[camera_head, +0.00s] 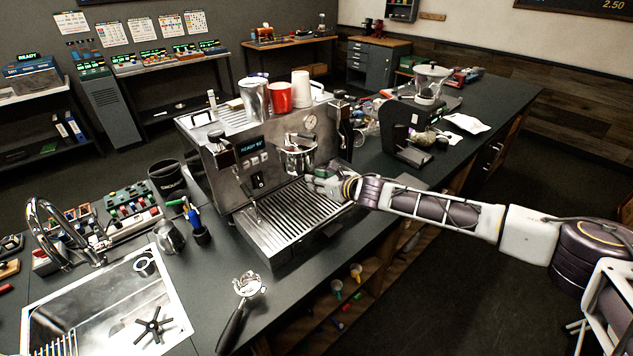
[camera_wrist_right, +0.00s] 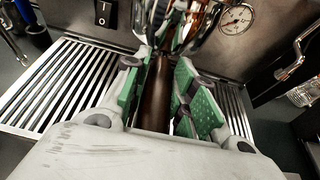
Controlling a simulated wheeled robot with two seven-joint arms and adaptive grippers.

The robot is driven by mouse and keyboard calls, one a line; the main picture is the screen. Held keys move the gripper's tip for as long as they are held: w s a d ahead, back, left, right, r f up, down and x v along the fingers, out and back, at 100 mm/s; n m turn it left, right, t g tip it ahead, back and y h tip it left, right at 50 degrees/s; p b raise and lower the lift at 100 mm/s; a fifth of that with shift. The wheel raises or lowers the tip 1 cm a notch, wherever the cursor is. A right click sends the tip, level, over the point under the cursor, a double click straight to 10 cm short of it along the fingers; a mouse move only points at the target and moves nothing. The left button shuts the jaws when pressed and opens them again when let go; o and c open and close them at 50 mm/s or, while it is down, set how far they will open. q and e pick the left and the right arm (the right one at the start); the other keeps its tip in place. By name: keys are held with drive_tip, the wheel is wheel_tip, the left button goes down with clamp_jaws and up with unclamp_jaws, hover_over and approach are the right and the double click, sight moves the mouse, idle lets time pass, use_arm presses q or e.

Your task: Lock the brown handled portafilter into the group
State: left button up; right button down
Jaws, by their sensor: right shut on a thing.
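The espresso machine (camera_head: 228,150) stands on the dark counter, its display lit. My right gripper (camera_head: 318,180) is in front of it, just below the group (camera_head: 296,150). In the right wrist view, my right gripper (camera_wrist_right: 165,95) has its green-padded fingers on either side of the brown handle of the portafilter (camera_wrist_right: 156,100), shut on it. The handle points toward the wrist, and its metal head is at the group. Whether it is seated there I cannot tell. My left gripper is not in view.
A black-handled portafilter (camera_head: 240,300) lies on the counter near the front edge. The drip tray (camera_head: 290,222) is under the group. A grinder (camera_head: 415,120) stands to the right. The sink (camera_head: 110,310), a pitcher (camera_head: 168,236) and a dark cup (camera_head: 166,178) are to the left.

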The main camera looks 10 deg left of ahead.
drive_tip(key=shift+r, duration=0.25)
drive_tip(key=c, duration=1.1)
unclamp_jaws()
drive_tip(key=shift+f, duration=0.1)
drive_tip(key=shift+f, duration=0.15)
drive_tip(key=shift+d, duration=0.1)
drive_tip(key=shift+v, duration=0.95)
drive_tip(key=v, duration=1)
